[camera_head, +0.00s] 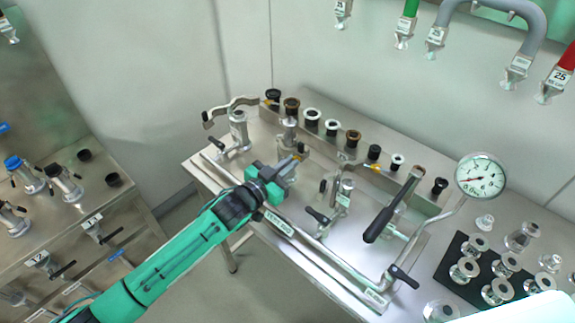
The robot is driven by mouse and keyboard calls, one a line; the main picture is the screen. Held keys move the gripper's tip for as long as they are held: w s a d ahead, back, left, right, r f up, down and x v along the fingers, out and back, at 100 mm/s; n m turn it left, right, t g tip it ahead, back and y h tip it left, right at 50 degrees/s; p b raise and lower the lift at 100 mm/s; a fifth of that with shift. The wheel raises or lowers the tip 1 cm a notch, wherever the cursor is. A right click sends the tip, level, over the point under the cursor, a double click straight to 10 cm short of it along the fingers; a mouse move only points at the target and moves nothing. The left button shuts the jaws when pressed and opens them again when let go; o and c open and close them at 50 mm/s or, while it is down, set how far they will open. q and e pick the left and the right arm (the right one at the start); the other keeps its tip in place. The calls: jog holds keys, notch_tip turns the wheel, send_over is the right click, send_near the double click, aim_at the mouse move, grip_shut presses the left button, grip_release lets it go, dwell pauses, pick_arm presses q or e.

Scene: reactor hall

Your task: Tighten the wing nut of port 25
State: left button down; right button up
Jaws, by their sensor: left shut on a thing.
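My left gripper (284,171) is at the end of the green arm, over the left half of the steel bench. It is shut on a small metal part at a clamped port beside the post (289,132); this looks like the wing nut, but the jaws hide most of it. No number can be read at this port. The label 25 (559,76) shows on a red pipe end (569,56) at the upper right, well away from the gripper. My right gripper is not in view.
A pressure gauge (481,177) stands at the bench's right. A black-handled lever (393,206) and a valve (339,203) stand right of the gripper. Several fittings fill a black mat (450,265). A second bench (130,200) is at left.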

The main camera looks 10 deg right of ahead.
pick_arm(q)
jog(key=shift+m, duration=0.5)
jog(key=c, duration=1.6)
grip_release()
jog(key=shift+b+v, duration=1.95)
jog(key=shift+v, duration=4.95)
